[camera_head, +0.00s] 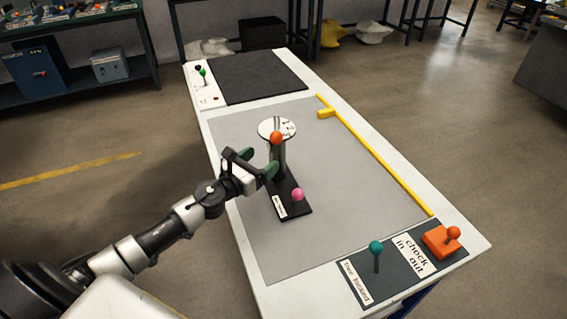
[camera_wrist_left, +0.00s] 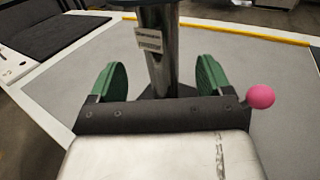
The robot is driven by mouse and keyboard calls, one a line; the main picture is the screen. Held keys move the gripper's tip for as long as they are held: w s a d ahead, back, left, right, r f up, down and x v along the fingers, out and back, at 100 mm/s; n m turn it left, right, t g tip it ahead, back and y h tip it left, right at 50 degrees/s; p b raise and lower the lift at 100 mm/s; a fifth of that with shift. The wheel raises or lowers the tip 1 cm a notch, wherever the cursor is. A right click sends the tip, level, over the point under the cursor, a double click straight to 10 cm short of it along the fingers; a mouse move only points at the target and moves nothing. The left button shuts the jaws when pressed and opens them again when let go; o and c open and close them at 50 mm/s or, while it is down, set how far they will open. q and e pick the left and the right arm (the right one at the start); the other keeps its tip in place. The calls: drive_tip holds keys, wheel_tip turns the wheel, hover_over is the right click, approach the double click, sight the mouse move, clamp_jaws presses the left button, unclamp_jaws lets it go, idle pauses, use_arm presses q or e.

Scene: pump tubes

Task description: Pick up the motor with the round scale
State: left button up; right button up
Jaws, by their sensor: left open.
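The motor's round white scale (camera_head: 268,129) sits on top of a dark column (camera_head: 279,158) that rises from a black base (camera_head: 293,207) on the grey mat. An orange ball (camera_head: 276,138) shows at the scale's front edge. A pink ball (camera_head: 297,194) stands on the base. My left gripper (camera_head: 259,162) is open beside the column. In the left wrist view, its green fingers (camera_wrist_left: 160,78) appear on either side of the metallic column (camera_wrist_left: 158,52), with gaps to both. The scale is not clear in that view. My right gripper is not in view.
The white table (camera_head: 258,292) carries a grey mat (camera_head: 340,215) with a yellow edge strip (camera_head: 385,172). A teal-ball lever (camera_head: 376,248) and an orange block (camera_head: 440,241) stand at the near right. A black mat (camera_head: 255,75) lies at the far end.

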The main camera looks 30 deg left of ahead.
sight(280, 146)
use_arm(q)
drive_tip(key=x, duration=0.8)
drive_tip(key=shift+w+d+f, duration=0.1)
drive_tip(key=shift+w+f, duration=0.05)
drive_tip(key=shift+f, duration=0.2)
clamp_jaws()
drive_tip(key=shift+r, duration=0.15)
